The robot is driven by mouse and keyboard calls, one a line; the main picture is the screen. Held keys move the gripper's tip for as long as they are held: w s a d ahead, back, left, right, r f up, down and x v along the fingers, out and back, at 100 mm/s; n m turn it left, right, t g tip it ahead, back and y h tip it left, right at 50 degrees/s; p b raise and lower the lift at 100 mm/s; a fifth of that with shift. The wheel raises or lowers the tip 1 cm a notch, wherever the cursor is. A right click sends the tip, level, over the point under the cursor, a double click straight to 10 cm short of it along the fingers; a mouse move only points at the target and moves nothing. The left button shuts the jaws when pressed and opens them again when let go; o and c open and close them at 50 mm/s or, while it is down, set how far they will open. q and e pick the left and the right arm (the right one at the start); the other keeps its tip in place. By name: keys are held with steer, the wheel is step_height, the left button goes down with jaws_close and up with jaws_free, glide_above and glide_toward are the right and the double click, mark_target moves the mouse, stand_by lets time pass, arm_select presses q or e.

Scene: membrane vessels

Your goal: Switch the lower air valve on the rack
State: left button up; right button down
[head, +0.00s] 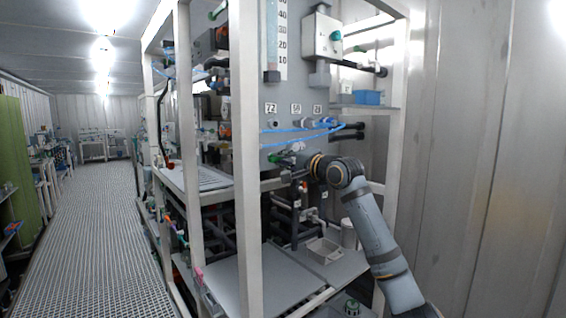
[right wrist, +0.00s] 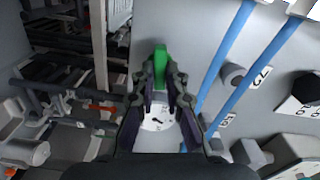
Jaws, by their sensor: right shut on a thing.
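The air valve's green handle (right wrist: 160,62) stands up between the fingertips of my right gripper (right wrist: 160,82) in the right wrist view. The fingers are shut on it. A round white plate with dark marks (right wrist: 158,118) lies on the grey panel behind the fingers, partly covered by them. In the head view the green handle (head: 274,158) shows at the lower part of the panel, with my right gripper (head: 284,158) at it, reaching in from the right. The fingertips are small there. My left gripper is in neither view.
The grey panel (head: 290,92) carries a scale, number labels and blue tubes (head: 300,131) just above the gripper. White rack posts (head: 248,200) stand to the left. A small grey tray (head: 323,250) sits on a shelf below. The grated aisle (head: 95,230) is clear.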

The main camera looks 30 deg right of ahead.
steer(key=shift+m, duration=1.1)
steer(key=c, duration=1.4)
jaws_free()
steer(key=shift+w, duration=0.1)
steer(key=shift+s+d, duration=0.2)
steer(key=shift+s, duration=3.55)
